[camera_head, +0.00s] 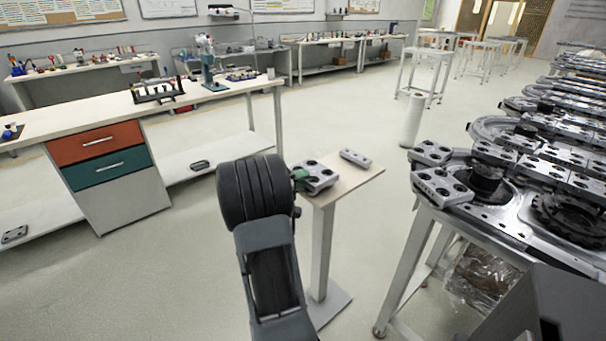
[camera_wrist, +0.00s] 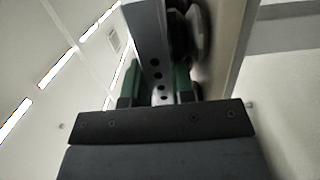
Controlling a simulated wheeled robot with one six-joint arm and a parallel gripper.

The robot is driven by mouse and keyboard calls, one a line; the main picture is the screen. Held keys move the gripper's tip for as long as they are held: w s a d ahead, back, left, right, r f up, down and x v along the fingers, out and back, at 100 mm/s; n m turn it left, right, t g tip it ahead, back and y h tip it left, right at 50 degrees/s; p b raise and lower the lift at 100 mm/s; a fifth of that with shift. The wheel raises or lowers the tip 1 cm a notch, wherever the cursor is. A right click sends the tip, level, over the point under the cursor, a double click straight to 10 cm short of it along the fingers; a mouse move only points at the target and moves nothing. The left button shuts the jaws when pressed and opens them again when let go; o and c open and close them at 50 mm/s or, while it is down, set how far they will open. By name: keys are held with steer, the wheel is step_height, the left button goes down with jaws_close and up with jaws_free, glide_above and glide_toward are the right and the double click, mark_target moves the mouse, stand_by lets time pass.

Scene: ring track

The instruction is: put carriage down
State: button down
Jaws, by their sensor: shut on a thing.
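A grey metal carriage (camera_head: 320,178) with dark round holes is at the left end of the small pedestal table's pale top (camera_head: 345,187). My gripper (camera_head: 300,178) is shut on its left side, with a green finger showing there. In the wrist view, the green fingers (camera_wrist: 157,82) stand on either side of the carriage (camera_wrist: 148,25), which shows a row of dark holes and rounded dark parts at its right. I cannot tell whether the carriage touches the table top or is just above it. My arm hides the floor left of the table.
A smaller grey block (camera_head: 355,157) lies on the table behind the carriage. The ring track (camera_head: 500,205) with several carriages stands close at the right. A workbench with a drawer unit (camera_head: 105,160) is at the left. A white post (camera_head: 412,120) stands behind.

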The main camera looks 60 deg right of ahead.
steer(key=shift+r, duration=0.1)
steer(key=c, duration=1.4)
jaws_free()
steer(key=shift+f, duration=0.2)
steer(key=o, duration=0.4)
steer(key=shift+o, duration=0.2)
steer(key=shift+r, duration=0.1)
steer(key=shift+r, duration=0.25)
steer(key=v, duration=1.2)
steer(key=s+a+f+n+t+y, duration=0.1)
steer(key=a+t+y, duration=0.4)
steer(key=a, duration=1.1)
steer(key=s+a+f+n+t+y, duration=0.2)
steer(key=s+a+n+t+y, duration=0.1)
steer(key=a+y, duration=0.8)
steer(key=shift+s+a+n+t, duration=0.4)
steer(key=shift+s+a+t, duration=0.65)
steer(key=shift+a, duration=1.5)
